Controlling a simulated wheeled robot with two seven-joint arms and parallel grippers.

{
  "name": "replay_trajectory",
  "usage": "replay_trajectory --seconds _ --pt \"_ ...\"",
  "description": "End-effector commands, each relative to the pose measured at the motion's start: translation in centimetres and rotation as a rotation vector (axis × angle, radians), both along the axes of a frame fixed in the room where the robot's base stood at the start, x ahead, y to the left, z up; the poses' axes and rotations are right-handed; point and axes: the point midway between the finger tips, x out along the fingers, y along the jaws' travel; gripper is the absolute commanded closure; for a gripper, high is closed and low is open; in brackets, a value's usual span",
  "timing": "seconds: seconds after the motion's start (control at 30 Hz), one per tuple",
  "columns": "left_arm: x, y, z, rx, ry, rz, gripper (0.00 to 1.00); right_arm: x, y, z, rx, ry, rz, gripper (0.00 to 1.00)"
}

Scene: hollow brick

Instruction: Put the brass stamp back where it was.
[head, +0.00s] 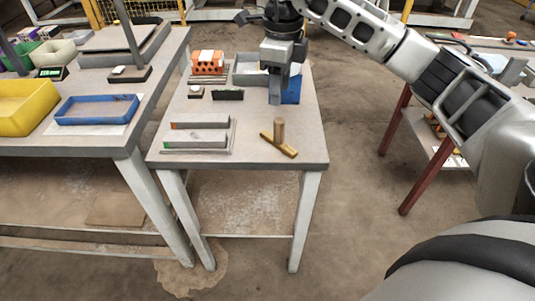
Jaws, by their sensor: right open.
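A brass-coloured upright cylinder (279,130), which looks like the brass stamp, stands near the front right of the small table (250,163). A flat brass-coloured bar (284,150) lies diagonally at its foot; I cannot tell whether the two are joined. My right gripper (275,101) points down over the table, behind the cylinder and apart from it. It is open, and I see nothing held in it. A blue pad or block (292,91) is partly hidden behind it. My left gripper is out of view.
An orange hollow brick (208,70) and a grey tray (244,80) stand at the back of the small table. A dark block (228,95) and a small block (195,91) lie before them. A shallow grey holder (198,141) is front left. A larger table stands left.

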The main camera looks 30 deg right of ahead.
Motion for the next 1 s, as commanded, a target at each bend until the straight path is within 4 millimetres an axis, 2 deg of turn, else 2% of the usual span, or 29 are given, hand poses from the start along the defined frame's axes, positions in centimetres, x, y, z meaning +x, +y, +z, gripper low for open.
replay_trajectory --seconds 0.07,0.13,0.17,0.27,0.3,0.37,0.4,0.47,0.5,0.57,0.63,0.67,0.73,0.83,0.87,0.9,1.0 --pt "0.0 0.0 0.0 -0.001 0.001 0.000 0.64 -0.2 1.8 -1.3 0.060 0.009 0.028 0.55" --pt "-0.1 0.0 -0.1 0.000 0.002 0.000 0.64 -0.8 5.1 -3.1 0.180 0.022 0.068 0.55" --pt "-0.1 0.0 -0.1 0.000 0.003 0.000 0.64 -1.3 7.1 -4.0 0.254 0.031 0.086 0.55" --pt "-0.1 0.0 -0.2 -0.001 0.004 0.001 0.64 -4.1 15.6 -6.4 0.610 0.083 0.114 0.55" --pt "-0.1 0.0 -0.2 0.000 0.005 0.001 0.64 -5.6 19.3 -6.5 0.796 0.117 0.092 0.55" --pt "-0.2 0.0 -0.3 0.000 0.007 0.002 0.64 -7.6 23.9 -5.5 1.074 0.174 0.010 0.55" --pt "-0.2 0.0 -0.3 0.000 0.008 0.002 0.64 -8.5 26.1 -4.4 1.251 0.217 -0.074 0.55" --pt "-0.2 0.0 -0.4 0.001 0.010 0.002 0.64 -9.1 28.2 -2.6 1.500 0.286 -0.246 0.55" --pt "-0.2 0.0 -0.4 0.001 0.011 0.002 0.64 -9.1 28.6 -1.5 1.650 0.336 -0.389 0.55" --pt "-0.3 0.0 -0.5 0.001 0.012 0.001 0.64 -8.3 28.2 -0.6 1.845 0.414 -0.648 0.55" --pt "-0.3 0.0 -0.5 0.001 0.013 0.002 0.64 -7.1 26.4 -1.3 2.014 0.507 -1.004 0.55" --pt "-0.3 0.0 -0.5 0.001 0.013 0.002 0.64 -6.6 25.3 -2.2 2.064 0.546 -1.175 0.55" --pt "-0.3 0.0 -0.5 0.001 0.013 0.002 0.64 -6.2 22.3 -5.8 2.117 0.639 -1.600 0.55" --pt "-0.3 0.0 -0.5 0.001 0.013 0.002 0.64 -8.2 18.7 -12.7 2.032 0.755 -2.201 0.55" --pt "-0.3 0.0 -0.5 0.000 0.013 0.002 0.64 -9.3 17.9 -14.7 -1.929 -0.765 2.306 0.55" --pt "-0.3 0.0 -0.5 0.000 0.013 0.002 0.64 -10.9 17.1 -17.1 -1.728 -0.749 2.333 0.55" --pt "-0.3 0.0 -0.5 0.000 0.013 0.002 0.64 -14.6 16.0 -21.2 -1.366 -0.722 2.356 0.55"
